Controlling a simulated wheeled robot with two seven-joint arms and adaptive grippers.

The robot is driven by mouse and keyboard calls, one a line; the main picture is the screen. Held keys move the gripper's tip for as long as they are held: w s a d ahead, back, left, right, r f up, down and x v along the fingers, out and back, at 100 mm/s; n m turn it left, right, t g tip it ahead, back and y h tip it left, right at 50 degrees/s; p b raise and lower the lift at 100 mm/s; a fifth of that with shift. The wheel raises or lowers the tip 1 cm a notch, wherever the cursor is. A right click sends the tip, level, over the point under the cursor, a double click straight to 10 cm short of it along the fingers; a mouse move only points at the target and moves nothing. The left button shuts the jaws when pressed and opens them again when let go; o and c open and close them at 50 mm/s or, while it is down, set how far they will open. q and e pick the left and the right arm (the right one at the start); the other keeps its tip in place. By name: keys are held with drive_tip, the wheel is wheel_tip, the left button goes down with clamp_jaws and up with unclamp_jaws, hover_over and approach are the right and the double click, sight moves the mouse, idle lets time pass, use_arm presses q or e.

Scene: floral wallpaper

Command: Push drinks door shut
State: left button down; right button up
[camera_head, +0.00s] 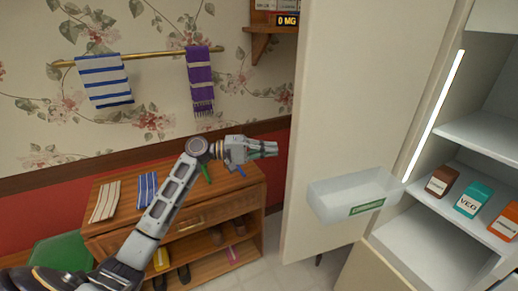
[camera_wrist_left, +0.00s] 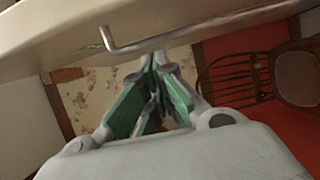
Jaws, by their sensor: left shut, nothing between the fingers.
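The cream drinks door (camera_head: 355,85) stands wide open, its inner face toward me, with a clear bin (camera_head: 345,192) fixed on it. My left gripper (camera_head: 276,149) is shut and empty, just left of the door's free edge, above the wooden cabinet. In the left wrist view the closed fingers (camera_wrist_left: 153,62) point toward the door's outer side (camera_wrist_left: 200,18), close under its metal bar handle (camera_wrist_left: 150,45). Whether they touch the door I cannot tell. My right gripper is in neither view.
The open fridge interior (camera_head: 470,130) holds several cartons on a shelf (camera_head: 425,190) at the right. A low wooden cabinet (camera_head: 230,197) with folded cloths stands at the left. A towel rail (camera_head: 150,55) is above it. A chair (camera_wrist_left: 295,75) shows in the wrist view.

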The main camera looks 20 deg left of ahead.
use_arm(q)
drive_tip(key=shift+s+d+p, duration=0.2)
drive_tip(key=shift+d, duration=0.75)
drive_tip(key=shift+s+d+p, duration=0.25)
drive_tip(key=shift+d, duration=0.75)
drive_tip(key=shift+s+d+p, duration=0.2)
drive_tip(key=shift+d, duration=0.75)
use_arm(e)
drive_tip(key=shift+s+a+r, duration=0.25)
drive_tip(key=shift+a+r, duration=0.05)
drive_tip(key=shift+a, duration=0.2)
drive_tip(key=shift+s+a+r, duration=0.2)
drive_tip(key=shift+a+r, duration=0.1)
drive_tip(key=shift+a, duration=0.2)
use_arm(q)
drive_tip(key=shift+s, duration=0.1)
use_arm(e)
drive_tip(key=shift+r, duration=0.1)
